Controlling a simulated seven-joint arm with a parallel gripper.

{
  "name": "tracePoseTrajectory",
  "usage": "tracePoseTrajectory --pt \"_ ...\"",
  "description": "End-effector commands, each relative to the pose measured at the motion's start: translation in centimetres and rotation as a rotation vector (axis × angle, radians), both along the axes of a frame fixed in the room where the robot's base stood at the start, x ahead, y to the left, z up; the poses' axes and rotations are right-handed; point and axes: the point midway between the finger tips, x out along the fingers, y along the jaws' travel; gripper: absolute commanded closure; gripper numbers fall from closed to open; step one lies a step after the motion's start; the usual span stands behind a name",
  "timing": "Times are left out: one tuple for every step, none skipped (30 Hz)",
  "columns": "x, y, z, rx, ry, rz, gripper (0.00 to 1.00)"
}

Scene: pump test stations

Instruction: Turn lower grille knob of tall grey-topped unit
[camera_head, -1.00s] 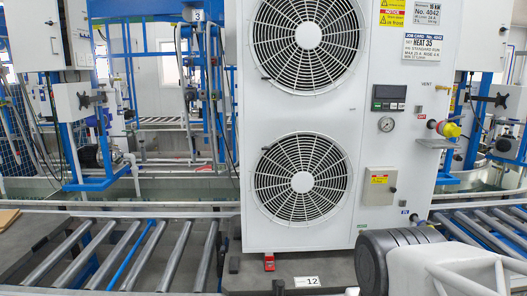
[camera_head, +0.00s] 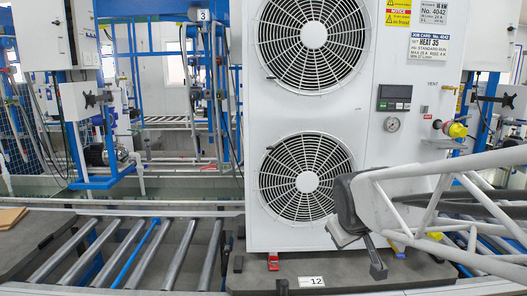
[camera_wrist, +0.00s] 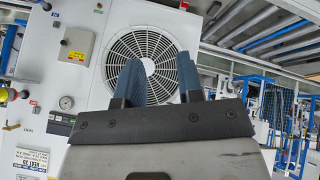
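The tall white unit (camera_head: 342,120) stands on the conveyor, its top out of frame. Its lower grille (camera_head: 285,192) is round with a pale central knob (camera_head: 307,182). In the wrist view, turned upside down, this grille (camera_wrist: 125,47) lies beyond the fingers and the knob (camera_wrist: 148,66) shows between them. My gripper (camera_wrist: 158,60) has two blue fingers apart with nothing between them. In the head view my gripper (camera_head: 352,235) is at the unit's lower right, in front of the panel and close to the grille's right edge. It appears apart from the knob.
The upper grille (camera_head: 314,42) is above. A display (camera_head: 394,97), gauge (camera_head: 392,124) and red-yellow fitting (camera_head: 452,128) are at the right. The switch box (camera_wrist: 76,45) shows in the wrist view. Rollers (camera_head: 130,252) run left. The space before the lower grille's left part is clear.

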Motion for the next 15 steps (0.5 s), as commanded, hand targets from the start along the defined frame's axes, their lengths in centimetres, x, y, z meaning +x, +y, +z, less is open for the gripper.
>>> tracePoseTrajectory --pt "1.9 0.1 0.3 -0.022 -0.028 0.032 0.66" --pt "2.9 0.1 0.6 -0.036 -0.046 0.051 0.66" --pt "4.3 0.1 0.9 -0.058 -0.07 0.079 0.66" --pt "5.3 0.2 1.2 -0.072 -0.088 0.099 0.66" --pt "6.3 0.2 1.4 -0.087 -0.107 0.119 0.66" --pt "7.7 0.3 1.7 -0.108 -0.131 0.146 0.66" --pt "8.7 0.4 2.0 -0.124 -0.15 0.166 0.66" --pt "9.7 0.5 2.1 -0.139 -0.167 0.185 0.66" --pt "11.0 0.6 2.4 -0.16 -0.193 0.212 0.66" --pt "12.0 0.7 2.6 -0.177 -0.21 0.233 0.66" --pt "13.0 0.8 2.8 -0.193 -0.229 0.253 0.66" --pt "14.3 1.0 3.1 -0.214 -0.255 0.28 0.66" --pt "15.3 1.1 3.3 -0.23 -0.272 0.298 0.66" --pt "16.2 1.2 3.5 -0.248 -0.291 0.32 0.66" --pt "17.5 1.4 3.7 -0.269 -0.316 0.344 0.66"
